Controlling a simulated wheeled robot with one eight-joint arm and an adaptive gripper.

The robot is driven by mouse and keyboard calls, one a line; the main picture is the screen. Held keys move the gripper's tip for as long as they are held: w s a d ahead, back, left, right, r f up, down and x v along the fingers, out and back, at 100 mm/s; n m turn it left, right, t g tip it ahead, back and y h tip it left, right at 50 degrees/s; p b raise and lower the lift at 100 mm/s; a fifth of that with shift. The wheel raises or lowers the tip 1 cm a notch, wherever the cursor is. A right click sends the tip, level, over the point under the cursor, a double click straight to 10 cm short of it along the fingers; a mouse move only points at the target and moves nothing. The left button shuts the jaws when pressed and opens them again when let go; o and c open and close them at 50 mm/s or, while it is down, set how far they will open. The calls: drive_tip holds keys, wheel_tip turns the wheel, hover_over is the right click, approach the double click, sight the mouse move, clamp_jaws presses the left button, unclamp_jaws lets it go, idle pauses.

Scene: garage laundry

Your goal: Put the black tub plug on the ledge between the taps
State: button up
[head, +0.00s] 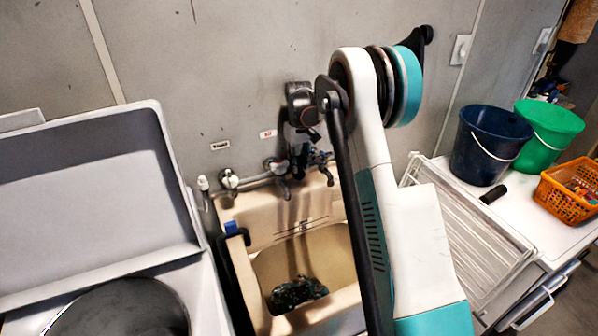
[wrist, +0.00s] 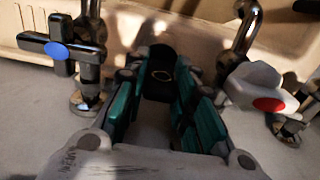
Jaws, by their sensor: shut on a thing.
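My gripper (wrist: 162,78), with teal fingers, is shut on the black tub plug (wrist: 160,60), which shows a pale ring mark in the wrist view. The plug sits between the blue-marked tap (wrist: 57,50) on the left and the red-marked tap (wrist: 266,103) on the right. The cream tub (wrist: 125,22) lies beyond the plug; I cannot tell whether the plug touches its ledge. In the head view, my gripper (head: 304,155) is dark and small by the taps at the wall, above the tub's back ledge (head: 240,212). The plug cannot be made out there.
A dark wet-looking bundle (head: 297,292) lies in the tub basin. An open-lidded washer (head: 90,200) stands left. A white drying rack (head: 465,240), navy bucket (head: 485,150), green bucket (head: 550,130) and orange basket (head: 568,195) are right. Taps and spouts crowd both sides of my gripper.

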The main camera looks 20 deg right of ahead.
sight(299, 173)
drive_tip(key=shift+f+b, duration=0.35)
drive_tip(key=shift+f, duration=1.45)
drive_tip(key=shift+f, duration=0.1)
drive_tip(key=o, duration=1)
drive_tip(key=shift+o, duration=0.2)
